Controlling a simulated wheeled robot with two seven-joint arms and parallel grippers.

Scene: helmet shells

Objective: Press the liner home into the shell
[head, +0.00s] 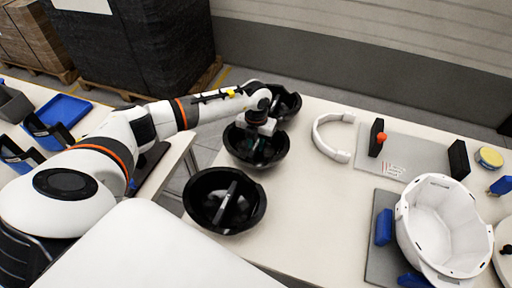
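The white helmet shell (440,222) sits open side up on a grey plate with blue blocks at the right. Black bowl-shaped pieces, which look like the liners, stand in a row along the table's left side: a near one (225,205) with a bar across its inside, a middle one (243,150) and a far one (286,101). My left gripper (264,143) points down into the middle black liner. Its fingertips are dark and small, and I cannot tell whether they are open or closed on the bar. My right gripper is not in view.
A white curved band (333,138) lies left of a grey plate (401,153) with black uprights. A yellow-topped round tin (490,157) stands at the far right. The table's middle is clear. A side table with a blue tray (62,110) is at the left.

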